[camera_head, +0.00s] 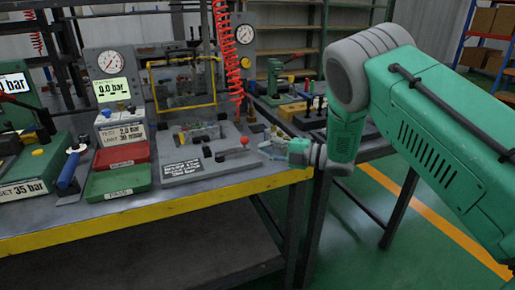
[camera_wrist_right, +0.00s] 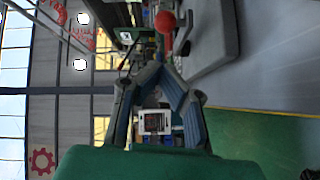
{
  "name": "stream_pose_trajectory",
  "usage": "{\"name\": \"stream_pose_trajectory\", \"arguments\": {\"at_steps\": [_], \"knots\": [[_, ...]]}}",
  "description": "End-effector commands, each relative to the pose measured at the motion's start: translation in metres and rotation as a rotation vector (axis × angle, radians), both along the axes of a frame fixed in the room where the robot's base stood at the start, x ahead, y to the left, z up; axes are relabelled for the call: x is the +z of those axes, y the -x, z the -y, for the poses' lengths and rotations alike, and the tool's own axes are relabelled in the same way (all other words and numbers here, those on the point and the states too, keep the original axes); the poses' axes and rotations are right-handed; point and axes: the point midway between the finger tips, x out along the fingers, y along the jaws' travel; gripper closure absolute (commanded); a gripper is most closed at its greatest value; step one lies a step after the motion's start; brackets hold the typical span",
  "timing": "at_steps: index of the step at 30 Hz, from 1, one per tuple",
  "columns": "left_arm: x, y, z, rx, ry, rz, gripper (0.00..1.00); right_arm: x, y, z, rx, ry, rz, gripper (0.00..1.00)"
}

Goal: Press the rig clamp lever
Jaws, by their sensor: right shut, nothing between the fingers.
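The clamp lever's red ball knob (camera_head: 244,141) stands over the right part of the grey rig plate (camera_head: 222,168). A metal valve block (camera_head: 203,131) sits on the rig, left of the knob. My right gripper (camera_head: 266,147) is shut and empty, just right of the knob at the rig's right edge. In the right wrist view the red knob (camera_wrist_right: 165,22) shows beyond my closed fingertips (camera_wrist_right: 162,68), with a visible gap. The lever's arm is hard to make out. My left gripper is not in view.
A red tray (camera_head: 121,157) and a green tray (camera_head: 119,181) lie left of the rig. A yellow-framed guard (camera_head: 183,106) stands behind it, and a coiled red hose (camera_head: 224,45) hangs down there. The bench's yellow front edge (camera_head: 150,211) is clear.

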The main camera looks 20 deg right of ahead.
Motion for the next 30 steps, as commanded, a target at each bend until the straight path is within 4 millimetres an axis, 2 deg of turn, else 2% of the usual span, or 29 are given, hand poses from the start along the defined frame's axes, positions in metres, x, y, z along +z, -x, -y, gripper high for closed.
{"name": "stream_pose_trajectory", "arguments": {"at_steps": [9, 13, 30], "knots": [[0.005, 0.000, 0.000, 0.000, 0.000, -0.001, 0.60, 0.004, 0.025, 0.048, -0.003, 0.001, 0.002, 1.00], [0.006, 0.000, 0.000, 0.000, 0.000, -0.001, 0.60, 0.004, 0.030, 0.059, -0.001, 0.000, 0.001, 1.00], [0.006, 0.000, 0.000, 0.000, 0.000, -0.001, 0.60, 0.004, 0.033, 0.063, 0.000, 0.001, 0.001, 1.00]]}}
